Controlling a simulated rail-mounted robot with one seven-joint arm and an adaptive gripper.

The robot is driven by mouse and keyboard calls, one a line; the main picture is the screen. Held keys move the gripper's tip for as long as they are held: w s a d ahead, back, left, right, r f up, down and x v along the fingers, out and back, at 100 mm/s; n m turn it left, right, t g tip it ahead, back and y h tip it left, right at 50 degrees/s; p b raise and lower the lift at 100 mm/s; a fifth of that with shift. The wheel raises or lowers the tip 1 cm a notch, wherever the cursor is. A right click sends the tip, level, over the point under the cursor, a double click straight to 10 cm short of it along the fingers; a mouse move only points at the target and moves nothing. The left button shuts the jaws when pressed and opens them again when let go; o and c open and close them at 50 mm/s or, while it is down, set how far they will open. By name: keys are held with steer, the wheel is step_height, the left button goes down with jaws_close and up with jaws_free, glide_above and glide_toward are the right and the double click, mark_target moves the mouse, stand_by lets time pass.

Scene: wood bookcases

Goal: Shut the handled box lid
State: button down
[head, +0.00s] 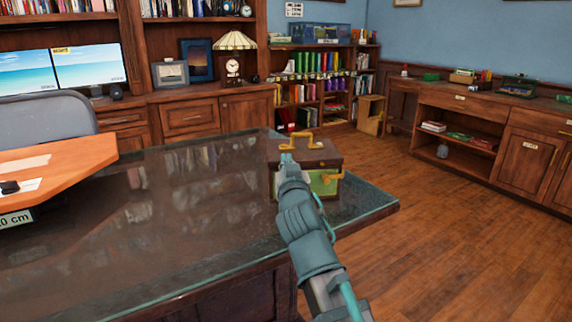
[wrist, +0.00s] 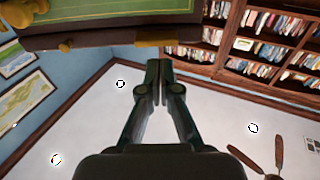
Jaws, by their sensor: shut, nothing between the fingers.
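The handled box (head: 325,186) stands near the right end of the glass-topped desk. It has a green front with gold fittings and a brown lid (head: 318,155) with a gold handle (head: 297,137). The lid lies over the body in the head view; I cannot tell whether a gap remains. My gripper (head: 287,158) is shut and empty, in front of the lid's left part, and the arm hides part of the box. In the wrist view the box (wrist: 100,22) fills the top edge, with my gripper's closed fingertips (wrist: 159,66) just below it; contact is unclear.
The glass desk top (head: 150,210) is broad and mostly clear. An orange board (head: 60,160) is at the left, before a grey chair (head: 40,115). Monitors (head: 90,67) and a lamp (head: 234,45) stand behind. Open wooden floor (head: 440,230) lies to the right.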

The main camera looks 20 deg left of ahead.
steer(key=b+v, duration=0.4)
steer(key=v, duration=0.5)
steer(key=shift+s+b, duration=0.15)
steer(key=shift+b, duration=0.2)
